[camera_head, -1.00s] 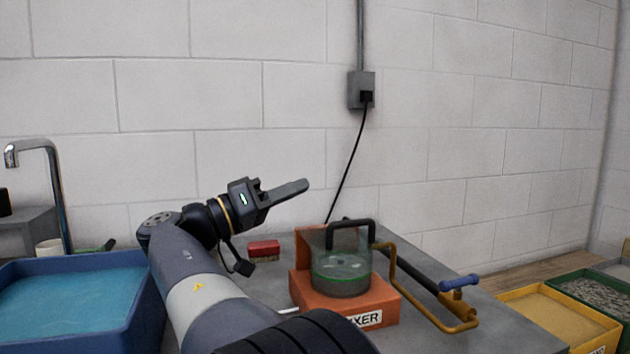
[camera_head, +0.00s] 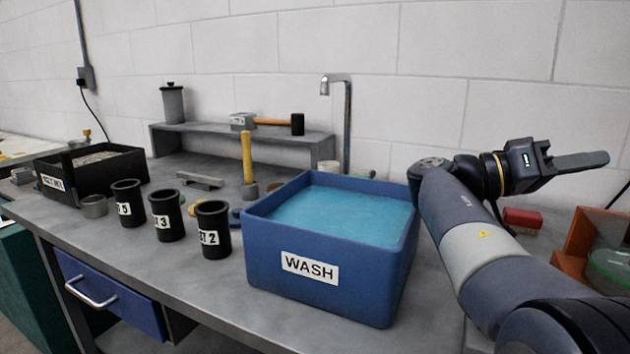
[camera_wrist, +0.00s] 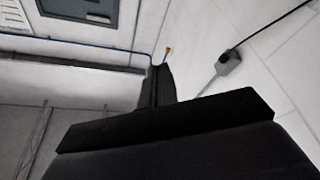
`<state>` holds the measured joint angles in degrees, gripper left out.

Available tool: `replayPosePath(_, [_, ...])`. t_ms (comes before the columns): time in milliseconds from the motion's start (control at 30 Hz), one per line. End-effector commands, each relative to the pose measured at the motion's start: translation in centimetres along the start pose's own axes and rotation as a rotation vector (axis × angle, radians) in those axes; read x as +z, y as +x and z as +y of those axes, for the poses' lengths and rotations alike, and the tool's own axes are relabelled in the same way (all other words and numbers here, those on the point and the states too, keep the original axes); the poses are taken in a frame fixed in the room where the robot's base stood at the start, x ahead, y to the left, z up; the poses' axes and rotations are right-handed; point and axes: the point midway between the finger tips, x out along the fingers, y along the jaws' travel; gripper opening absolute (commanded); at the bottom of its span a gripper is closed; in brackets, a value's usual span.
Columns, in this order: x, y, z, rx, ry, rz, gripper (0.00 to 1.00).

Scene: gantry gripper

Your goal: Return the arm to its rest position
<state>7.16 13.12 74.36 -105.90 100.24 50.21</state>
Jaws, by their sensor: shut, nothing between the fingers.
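My gripper (camera_head: 583,162) is at the right in the head view, held above the bench and pointing right in front of the wall. Its fingers lie together, shut, with nothing between them. My arm runs up from the lower right corner, bent at the elbow, and passes just right of the blue wash tub. In the wrist view the dark fingers (camera_wrist: 160,88) show against the wall and ceiling, with no object at their tips.
The blue WASH tub (camera_head: 330,288) holds blue liquid. Several black cups, one of them (camera_head: 213,230), stand left of it. A steel tap (camera_head: 347,125) rises behind. A red brush (camera_head: 523,218) and the orange mixer (camera_head: 575,235) are at the right, near my arm.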

Motion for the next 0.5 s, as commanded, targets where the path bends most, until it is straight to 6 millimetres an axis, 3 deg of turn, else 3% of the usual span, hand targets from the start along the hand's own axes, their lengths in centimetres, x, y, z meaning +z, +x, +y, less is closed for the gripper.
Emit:
replayPosePath(333, [0.4, 6.6, 0.7, 0.004, 0.0, -0.003, 0.0])
replayPosePath(400, [1.4, 7.1, 0.0, 0.003, -0.002, -0.002, 0.0])
replayPosePath(500, [2.2, 6.2, -0.8, 0.001, -0.003, 0.0, 0.0])
